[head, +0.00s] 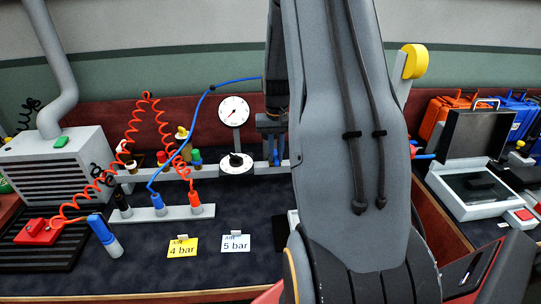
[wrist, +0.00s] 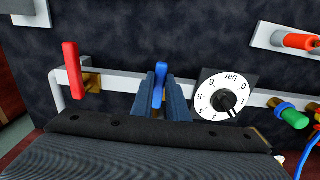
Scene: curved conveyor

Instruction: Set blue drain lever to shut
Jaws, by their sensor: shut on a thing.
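The blue drain lever (wrist: 159,80) is between the two fingers of my gripper (wrist: 162,98) in the wrist view. My gripper is shut on it, and the fingers hide its lower part and pivot. The lever lies crosswise to the pale pipe rail (wrist: 117,84), much like the red lever (wrist: 71,70) beside it. In the head view my gripper (head: 271,125) reaches down to the rail, right of the round dial knob (head: 236,162). My arm hides the rail farther right.
The dial knob (wrist: 225,97) is close beside my gripper in the wrist view. A white pressure gauge (head: 234,110) stands above the rail. A blue hose (head: 178,128) and coiled red hoses (head: 130,130) are to the left. Cards (head: 235,243) lie on the dark bench.

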